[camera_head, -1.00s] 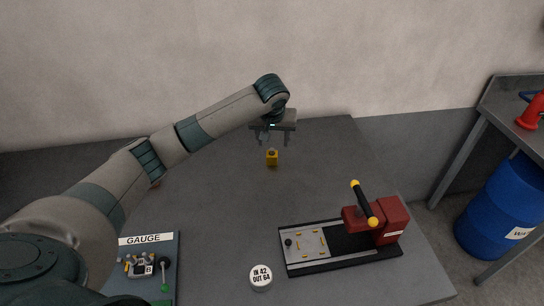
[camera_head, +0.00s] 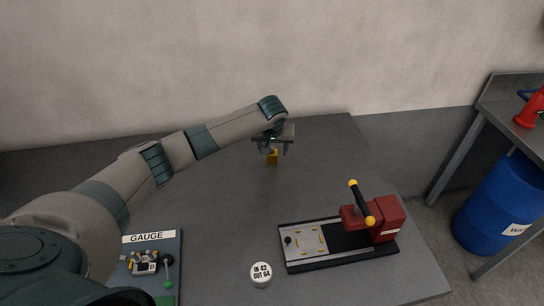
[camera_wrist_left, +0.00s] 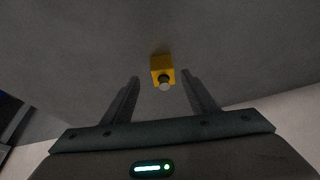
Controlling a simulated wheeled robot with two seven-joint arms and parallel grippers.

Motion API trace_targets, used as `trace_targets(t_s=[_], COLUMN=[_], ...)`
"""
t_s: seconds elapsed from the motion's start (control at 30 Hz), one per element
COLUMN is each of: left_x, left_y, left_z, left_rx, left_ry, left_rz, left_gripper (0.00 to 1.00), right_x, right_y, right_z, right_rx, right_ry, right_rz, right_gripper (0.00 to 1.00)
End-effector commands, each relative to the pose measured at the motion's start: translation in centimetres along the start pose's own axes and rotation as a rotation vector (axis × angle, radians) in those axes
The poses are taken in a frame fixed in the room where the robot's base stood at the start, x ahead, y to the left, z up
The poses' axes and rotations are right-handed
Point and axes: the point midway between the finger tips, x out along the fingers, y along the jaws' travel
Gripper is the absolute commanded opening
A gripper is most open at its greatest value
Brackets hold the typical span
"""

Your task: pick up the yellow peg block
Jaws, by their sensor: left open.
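The yellow peg block (camera_head: 272,158) stands on the grey table, toward its far side. In the left wrist view the yellow peg block (camera_wrist_left: 162,66) shows with a round grey peg end facing the camera. My left gripper (camera_head: 277,151) is above the block and partly covers it in the head view. In the left wrist view my left gripper (camera_wrist_left: 160,77) is open, with one finger on each side of the block's line and nothing held. I cannot tell whether the fingertips reach down beside the block. My right gripper is not in view.
A gauge board (camera_head: 172,246) lies at the front left of the table. A red press fixture (camera_head: 388,222) on a black base stands at right. The table around the block is clear.

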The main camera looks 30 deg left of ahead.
Motion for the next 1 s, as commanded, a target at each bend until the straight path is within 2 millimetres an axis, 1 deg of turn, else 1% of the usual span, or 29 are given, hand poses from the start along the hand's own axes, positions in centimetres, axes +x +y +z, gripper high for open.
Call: trace_targets(t_s=[0.17, 0.3, 0.4, 0.5, 0.63, 1.0], left_x=[1.1, 2.5, 3.7, 4.5, 4.9, 4.9], left_y=[-0.3, -0.6, -0.5, -0.5, -0.5, -0.6], left_z=[-0.3, -0.5, -0.5, -0.4, -0.4, -0.4], left_rx=[0.0, 0.0, -0.001, 0.0, 0.0, 0.0], left_ry=[-0.001, -0.001, -0.001, -0.001, 0.001, 0.001], left_rz=[-0.002, -0.003, -0.001, -0.001, 0.0, 0.0], left_gripper=[0.53, 0.53, 0.53, 0.53, 0.53, 0.53], right_x=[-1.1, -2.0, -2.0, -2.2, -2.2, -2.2], right_y=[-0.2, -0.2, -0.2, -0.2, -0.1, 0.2], right_z=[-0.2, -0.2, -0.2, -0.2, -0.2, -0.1], right_rx=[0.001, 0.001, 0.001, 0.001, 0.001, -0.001], right_ry=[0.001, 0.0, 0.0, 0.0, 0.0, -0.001], right_rz=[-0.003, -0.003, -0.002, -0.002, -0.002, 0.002], right_gripper=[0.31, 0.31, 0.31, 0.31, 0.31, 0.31])
